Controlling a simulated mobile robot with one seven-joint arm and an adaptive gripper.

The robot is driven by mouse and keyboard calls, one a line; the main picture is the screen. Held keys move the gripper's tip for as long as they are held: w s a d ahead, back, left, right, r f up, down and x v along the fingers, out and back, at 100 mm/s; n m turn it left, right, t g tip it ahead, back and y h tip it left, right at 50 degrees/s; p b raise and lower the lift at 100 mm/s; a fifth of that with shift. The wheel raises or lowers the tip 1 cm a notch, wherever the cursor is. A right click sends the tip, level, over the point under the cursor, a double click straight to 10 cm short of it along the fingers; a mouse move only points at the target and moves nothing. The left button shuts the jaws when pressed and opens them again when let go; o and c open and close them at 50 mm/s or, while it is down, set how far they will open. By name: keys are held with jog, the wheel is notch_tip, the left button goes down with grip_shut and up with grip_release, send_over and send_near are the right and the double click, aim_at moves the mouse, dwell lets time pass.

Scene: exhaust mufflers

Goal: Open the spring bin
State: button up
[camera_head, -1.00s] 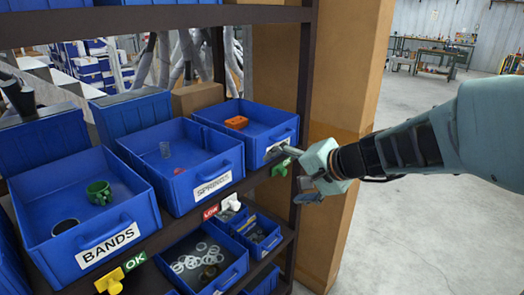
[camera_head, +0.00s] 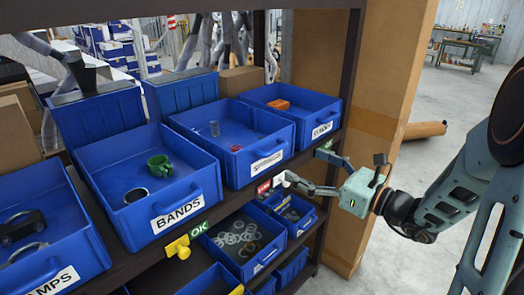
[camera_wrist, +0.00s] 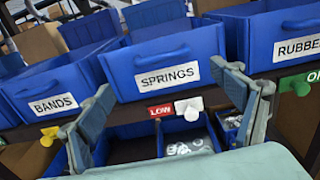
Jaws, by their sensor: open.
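The spring bin (camera_head: 285,143) is a blue open-topped bin with a SPRINGS label, on the upper shelf between the bands and rubber bins. A clear coil-like piece and a small red piece lie inside it. Its front handle and label also show in the wrist view, where the bin (camera_wrist: 150,89) is straight ahead. My gripper (camera_head: 302,168) is open and empty in front of the shelf, slightly below and right of the SPRINGS label. In the wrist view my gripper's fingers (camera_wrist: 160,80) spread to either side of the bin's front. Contact with the bin is not visible.
The bands bin (camera_head: 112,190) is to the left and the rubber bin (camera_head: 318,108) to the right. A white knob (camera_wrist: 189,108) sits beside a red LOW tag under the spring bin. Lower bins hold rings. A cardboard-coloured column (camera_head: 390,80) stands right of the shelf.

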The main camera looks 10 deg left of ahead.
aim_at(278, 150)
jog(key=p+x, duration=0.1)
jog(key=x, duration=0.9)
jog(key=shift+w+a, duration=0.2)
jog(key=shift+w, duration=0.1)
jog(key=shift+c, duration=0.2)
jog(key=c, duration=1.7)
jog(key=v, duration=2.3)
jog(key=shift+s+p, duration=0.1)
jog(key=shift+p, duration=0.25)
jog(key=o, duration=1.7)
jog(key=shift+o, duration=0.2)
jog(key=shift+d, duration=0.1)
jog(key=v, duration=1.2)
